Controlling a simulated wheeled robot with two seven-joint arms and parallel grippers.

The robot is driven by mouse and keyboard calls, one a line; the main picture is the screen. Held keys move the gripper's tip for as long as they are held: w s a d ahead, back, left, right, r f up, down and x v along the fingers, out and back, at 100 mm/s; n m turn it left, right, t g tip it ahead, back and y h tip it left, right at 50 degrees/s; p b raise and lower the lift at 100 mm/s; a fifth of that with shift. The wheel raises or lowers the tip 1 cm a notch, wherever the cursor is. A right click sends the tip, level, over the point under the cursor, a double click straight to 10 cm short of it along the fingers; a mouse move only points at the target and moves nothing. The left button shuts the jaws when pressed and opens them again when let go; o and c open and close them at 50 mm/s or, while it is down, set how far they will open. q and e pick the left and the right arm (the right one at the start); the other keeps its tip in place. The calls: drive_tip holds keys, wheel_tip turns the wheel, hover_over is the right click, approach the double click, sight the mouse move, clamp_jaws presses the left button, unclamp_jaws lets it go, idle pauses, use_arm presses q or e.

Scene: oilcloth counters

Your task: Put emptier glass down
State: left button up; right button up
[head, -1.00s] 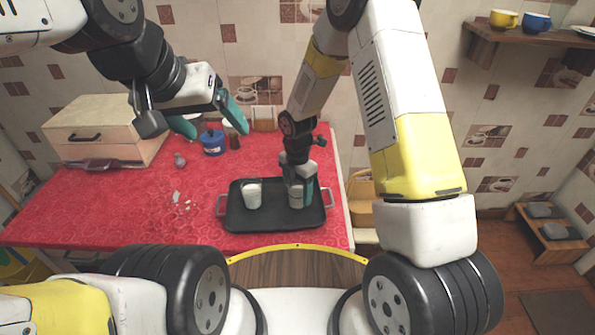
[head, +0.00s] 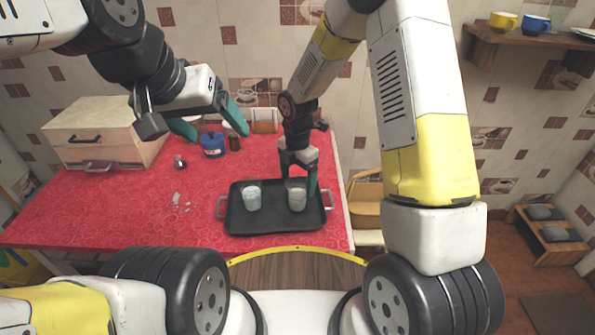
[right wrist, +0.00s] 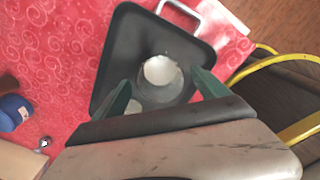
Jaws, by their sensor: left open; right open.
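Two glasses stand upright on a black tray (head: 275,224). The left glass (head: 252,198) looks whitish over much of its height. The right glass (head: 297,200) looks greyer and clearer; its exact fill is hard to tell. My right gripper (head: 298,183) is open just above and behind the right glass, with nothing held. In the right wrist view the right glass (right wrist: 165,88), with a white round patch inside, shows between the two spread green fingers. The left glass is mostly hidden there behind a finger. My left gripper (head: 215,126) is open and empty, high above the counter.
The red counter (head: 110,205) holds a wooden box (head: 105,135) at the back left. A blue jar (head: 212,144), a small shaker (head: 180,162) and white scraps (head: 178,200) lie left of the tray. The tray's front rim is near the counter edge.

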drive_tip(key=s+d+r+m+t, duration=0.1)
drive_tip(key=s+d+r+m, duration=0.2)
drive_tip(key=r, duration=0.5)
drive_tip(key=s+d+r+m+t+y, duration=0.1)
drive_tip(key=s+d+r+m, duration=0.15)
drive_tip(key=r+m, duration=0.35)
drive_tip(key=s+d+r+m+t, duration=0.15)
drive_tip(key=d+r+m, duration=0.25)
drive_tip(key=r, duration=0.5)
drive_tip(key=s+d+r+m+t, duration=0.1)
drive_tip(key=s+d+r+m, duration=0.1)
drive_tip(key=s+m, duration=0.4)
drive_tip(key=s+d+r+m+t+y, duration=0.1)
drive_tip(key=s+d+r+m, duration=0.1)
drive_tip(key=s+r+m, duration=0.3)
drive_tip(key=shift+s+d+m+t, duration=0.35)
drive_tip(key=shift+s+m, duration=0.55)
drive_tip(key=shift+m, duration=0.3)
